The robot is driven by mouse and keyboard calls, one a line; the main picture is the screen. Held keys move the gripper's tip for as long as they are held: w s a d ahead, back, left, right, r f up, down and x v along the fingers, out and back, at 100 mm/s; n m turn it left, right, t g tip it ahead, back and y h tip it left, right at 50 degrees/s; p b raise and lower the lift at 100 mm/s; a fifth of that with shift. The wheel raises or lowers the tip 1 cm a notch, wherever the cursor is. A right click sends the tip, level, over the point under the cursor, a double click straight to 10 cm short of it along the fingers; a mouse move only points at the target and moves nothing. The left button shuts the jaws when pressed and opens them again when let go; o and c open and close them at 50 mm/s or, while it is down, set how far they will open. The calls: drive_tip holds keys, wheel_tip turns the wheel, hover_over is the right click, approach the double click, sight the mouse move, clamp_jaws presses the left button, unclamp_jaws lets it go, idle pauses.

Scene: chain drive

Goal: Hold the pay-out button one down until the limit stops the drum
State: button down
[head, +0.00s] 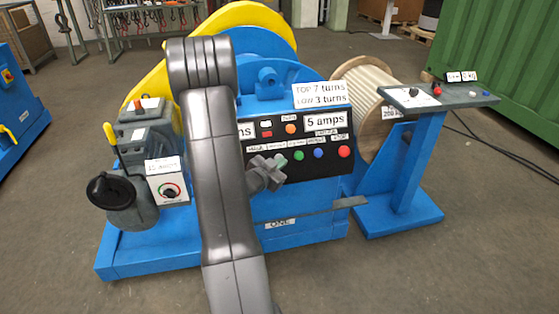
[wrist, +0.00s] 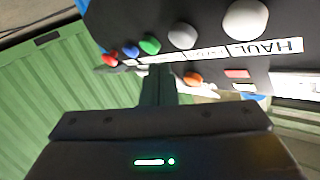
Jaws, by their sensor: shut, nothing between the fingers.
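The blue winch machine (head: 230,245), with a plate reading "ONE" (head: 280,223), carries a black button panel (head: 325,172). My gripper (head: 279,162) is shut and empty in front of the panel, left of the green button (head: 298,155). In the wrist view, the shut fingers (wrist: 159,72) point at the panel between the green button (wrist: 150,44) and a grey button (wrist: 183,36). A larger whitish button (wrist: 246,19) sits by the label "HAUL". The pay-out label is not readable. I cannot tell whether the fingertips touch anything. A pale wooden drum (head: 372,88) stands behind, right.
Blue (head: 318,153) and red (head: 344,152) buttons sit right of the green one. A blue pedestal console (head: 415,165) stands right. A dial box (head: 170,188) is left. Floor in front is clear.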

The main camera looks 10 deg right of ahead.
drive_tip(key=shift+w+f, duration=0.35)
drive_tip(key=shift+w, duration=0.3)
drive_tip(key=shift+w, duration=0.15)
idle(1.5)
drive_tip(key=shift+w+f, duration=0.2)
drive_tip(key=shift+w, duration=0.05)
drive_tip(key=shift+w+a+f+b, duration=0.1)
drive_tip(key=shift+w+f+b, duration=0.1)
drive_tip(key=shift+w+b, duration=0.25)
idle(5.0)
